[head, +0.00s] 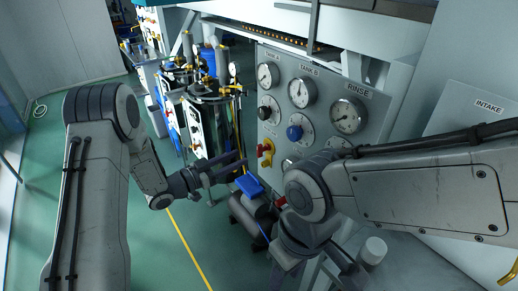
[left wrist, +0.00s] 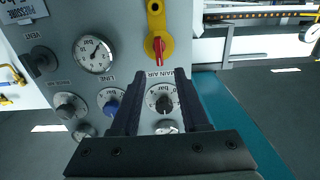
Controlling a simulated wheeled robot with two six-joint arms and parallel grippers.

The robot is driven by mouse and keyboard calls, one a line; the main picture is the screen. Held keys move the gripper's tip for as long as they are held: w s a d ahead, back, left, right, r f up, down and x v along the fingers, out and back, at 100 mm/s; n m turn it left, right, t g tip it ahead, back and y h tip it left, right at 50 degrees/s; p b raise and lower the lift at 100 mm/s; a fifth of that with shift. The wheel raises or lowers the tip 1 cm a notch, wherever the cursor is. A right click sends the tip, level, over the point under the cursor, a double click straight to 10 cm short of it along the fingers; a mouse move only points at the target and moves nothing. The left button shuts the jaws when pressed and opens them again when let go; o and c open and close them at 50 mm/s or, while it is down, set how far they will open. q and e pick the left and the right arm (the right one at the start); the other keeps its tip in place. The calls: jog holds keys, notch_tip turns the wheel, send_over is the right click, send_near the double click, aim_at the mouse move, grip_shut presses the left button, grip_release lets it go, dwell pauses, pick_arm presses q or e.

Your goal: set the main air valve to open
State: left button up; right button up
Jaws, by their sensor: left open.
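The main air valve is a yellow fitting (left wrist: 155,22) with a red handle (left wrist: 158,47), on the grey panel in the left wrist view. The handle lies roughly up and down in that picture, above the "MAIN AIR" label. A yellow fitting with a red part (head: 265,152) shows at the panel's lower left in the head view. My left gripper (head: 230,170) is open and empty, left of the panel and apart from it. In the left wrist view its fingers (left wrist: 160,76) frame a dial with a black knob, below the red handle. My right gripper's fingers are not clear in the head view.
The panel (head: 284,80) carries several gauges and knobs, including a blue knob (head: 294,132). My right arm covers its lower right. A blue-topped dark unit (head: 250,186) stands below the panel. Tank equipment (head: 205,115) stands behind my left gripper. Green floor is clear at left.

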aim_at(259, 157)
pick_arm(q)
jog(key=p+x, duration=0.1)
jog(key=x, duration=0.8)
jog(key=shift+p, duration=0.3)
grip_shut()
